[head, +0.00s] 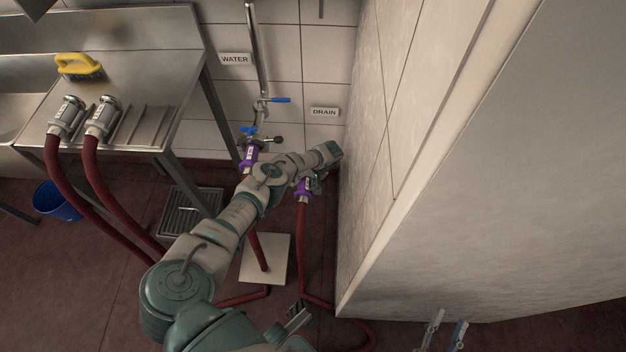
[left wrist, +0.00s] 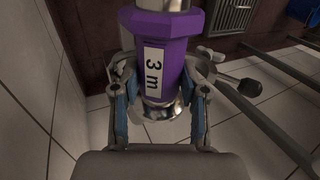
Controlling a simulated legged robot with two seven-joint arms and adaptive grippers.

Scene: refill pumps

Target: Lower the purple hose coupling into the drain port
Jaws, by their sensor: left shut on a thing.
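A purple hose coupling (head: 304,187) with a white label hangs upright, its red hose running down below it. My left gripper (head: 313,182) is shut on it, close to the tiled wall under the DRAIN sign (head: 324,112). In the left wrist view the coupling (left wrist: 150,25) fills the space between the fingers; its label reads "3 m" and a shiny metal end shows. The drain port cannot be made out; my left arm covers part of that area. My right gripper (head: 446,330) is at the bottom edge, its two fingers apart and empty.
A second purple coupling (head: 250,156) sits below the WATER sign (head: 235,59), at the blue-handled tap (head: 281,100). A large pale wall panel (head: 480,180) stands close on the right. Two metal couplings (head: 103,117) rest on the steel table (head: 170,110). A pale plate (head: 281,270) lies on the floor.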

